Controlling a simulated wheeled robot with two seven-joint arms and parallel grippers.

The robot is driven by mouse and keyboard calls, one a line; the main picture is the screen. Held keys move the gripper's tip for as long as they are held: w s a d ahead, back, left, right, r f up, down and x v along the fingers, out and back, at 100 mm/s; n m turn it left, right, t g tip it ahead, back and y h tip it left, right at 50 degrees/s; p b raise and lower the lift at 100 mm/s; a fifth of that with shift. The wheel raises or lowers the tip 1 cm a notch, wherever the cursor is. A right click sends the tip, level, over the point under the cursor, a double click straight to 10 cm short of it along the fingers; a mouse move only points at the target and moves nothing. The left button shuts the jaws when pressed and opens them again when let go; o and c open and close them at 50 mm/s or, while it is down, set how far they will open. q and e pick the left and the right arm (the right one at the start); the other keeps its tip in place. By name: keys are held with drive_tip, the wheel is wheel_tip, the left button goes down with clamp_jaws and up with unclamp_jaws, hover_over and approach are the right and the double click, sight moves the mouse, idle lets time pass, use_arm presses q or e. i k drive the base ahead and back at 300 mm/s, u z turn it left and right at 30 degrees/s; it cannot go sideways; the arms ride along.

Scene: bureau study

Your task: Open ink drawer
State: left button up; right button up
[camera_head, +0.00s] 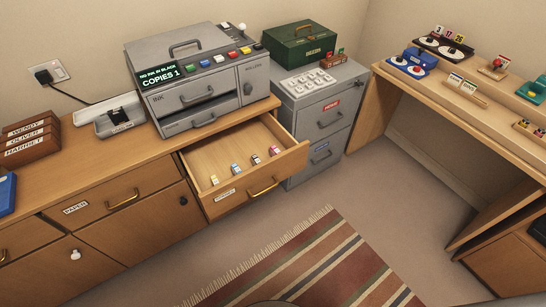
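A grey copier (200,72) stands on the wooden cabinet top. Its green-lit display (160,72) reads "NO INK IN BLACK" and "COPIES 1". The ink drawer (172,101), labelled "INK", is on the copier's front with a dark pull handle, and it looks closed. Another front with a handle sits just below it. A wooden cabinet drawer (283,134) below the copier stands open. Several small coloured cartridges lie in it, including a yellow one (214,180) and a pink one (274,150). Neither of my grippers is in view.
The open wooden drawer juts out over the floor before the copier. A grey filing cabinet (320,120) with a green box (300,44) stands to its right, a desk farther right. A striped rug (320,265) covers clear floor in front.

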sight(168, 101)
drive_tip(key=z, duration=1.9)
drive_tip(key=k, duration=0.75)
drive_tip(key=u, duration=1.1)
drive_tip(key=i, duration=0.5)
drive_tip(key=z, duration=0.05)
